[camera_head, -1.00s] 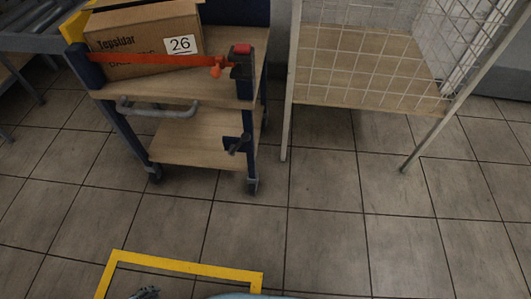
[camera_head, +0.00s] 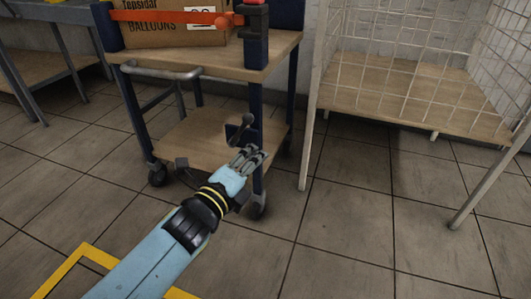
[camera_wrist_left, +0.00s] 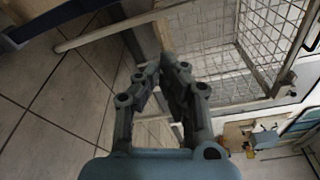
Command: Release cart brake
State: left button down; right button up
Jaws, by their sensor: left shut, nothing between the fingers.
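The cart (camera_head: 205,70) has wooden shelves and dark blue posts. A small dark lever with a rounded knob, which looks like the brake lever (camera_head: 240,128), is on its front right post above the lower shelf. My left gripper (camera_head: 255,152) is just below and right of the lever, in front of the post. Its fingers are shut and empty; whether they touch the lever or post I cannot tell. In the left wrist view the fingertips (camera_wrist_left: 167,60) come together, and the lever is not seen there. My right gripper is not in view.
A cardboard box (camera_head: 150,30) labelled balloons sits on the cart's top behind an orange bar (camera_head: 170,17). A wire-mesh stand (camera_head: 420,90) is at the right, and a grey table (camera_head: 40,55) at the left. Yellow floor tape (camera_head: 62,270) lies below; tiles at lower right are clear.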

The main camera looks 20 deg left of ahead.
aim_at(240, 130)
pick_arm(q)
jog(key=shift+w+f, duration=0.2)
jog(key=shift+f, duration=0.25)
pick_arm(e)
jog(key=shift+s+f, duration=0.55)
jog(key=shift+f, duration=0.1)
pick_arm(q)
jog(key=w+d+b, duration=0.2)
jog(key=w, duration=0.8)
jog(key=shift+s+a+r+p, duration=0.1)
jog(key=shift+s+a+r, duration=0.05)
jog(key=shift+a, duration=0.55)
jog(key=shift+s+a+r+p, duration=0.1)
jog(key=shift+s+a, duration=0.05)
jog(key=shift+a, duration=0.5)
jog(key=shift+s+a+r+p, duration=0.1)
jog(key=shift+s+a+r, duration=0.05)
jog(key=shift+a, duration=0.55)
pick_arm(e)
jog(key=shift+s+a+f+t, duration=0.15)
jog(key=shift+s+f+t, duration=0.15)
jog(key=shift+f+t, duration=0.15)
